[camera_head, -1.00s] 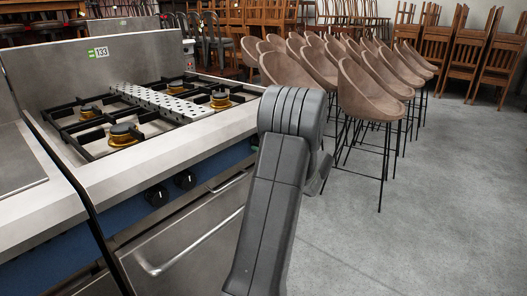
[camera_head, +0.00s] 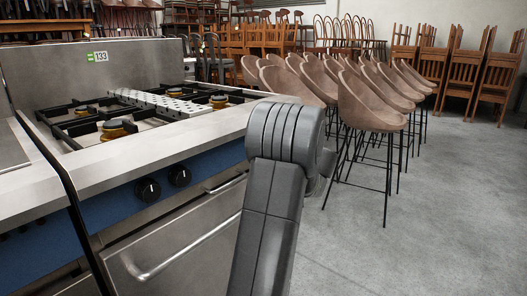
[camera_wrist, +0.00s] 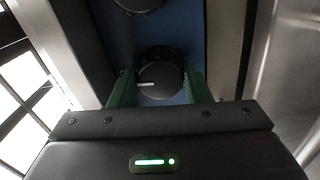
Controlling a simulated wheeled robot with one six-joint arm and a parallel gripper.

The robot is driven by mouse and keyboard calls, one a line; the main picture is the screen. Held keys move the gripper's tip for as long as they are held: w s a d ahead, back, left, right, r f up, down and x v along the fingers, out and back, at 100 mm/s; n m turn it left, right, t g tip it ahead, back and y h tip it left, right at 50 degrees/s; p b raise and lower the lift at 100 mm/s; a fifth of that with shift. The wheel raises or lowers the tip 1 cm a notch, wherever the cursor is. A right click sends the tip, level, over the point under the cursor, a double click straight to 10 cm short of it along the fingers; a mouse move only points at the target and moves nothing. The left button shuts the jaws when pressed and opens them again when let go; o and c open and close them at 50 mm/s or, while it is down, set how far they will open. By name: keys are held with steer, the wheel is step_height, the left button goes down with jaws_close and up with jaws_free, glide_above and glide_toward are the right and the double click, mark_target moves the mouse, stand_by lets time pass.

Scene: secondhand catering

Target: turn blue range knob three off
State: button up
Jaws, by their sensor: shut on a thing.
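In the wrist view, a round black knob (camera_wrist: 160,80) with a white pointer line sits on the blue front panel (camera_wrist: 196,30). The pointer line points left in the picture. My gripper (camera_wrist: 160,86) has its green fingers on either side of this knob and is shut on it. Part of another black knob (camera_wrist: 138,4) shows at the top edge. In the head view, two black knobs (camera_head: 147,188) (camera_head: 180,175) show on the blue front of the range (camera_head: 122,170). There my arm (camera_head: 275,200) hides the gripper and the knob it holds.
An oven door handle (camera_head: 185,250) sticks out below the knobs. Burner grates (camera_head: 95,130) lie on the range top. Brown bar stools (camera_head: 375,100) stand behind and right of my arm. The grey floor (camera_head: 440,230) at the right is clear.

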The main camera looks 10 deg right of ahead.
steer(key=shift+n+b, duration=0.4)
steer(key=shift+n, duration=0.2)
steer(key=o, duration=1)
steer(key=p+v, duration=0.3)
steer(key=v, duration=1.1)
steer(key=shift+p, duration=0.3)
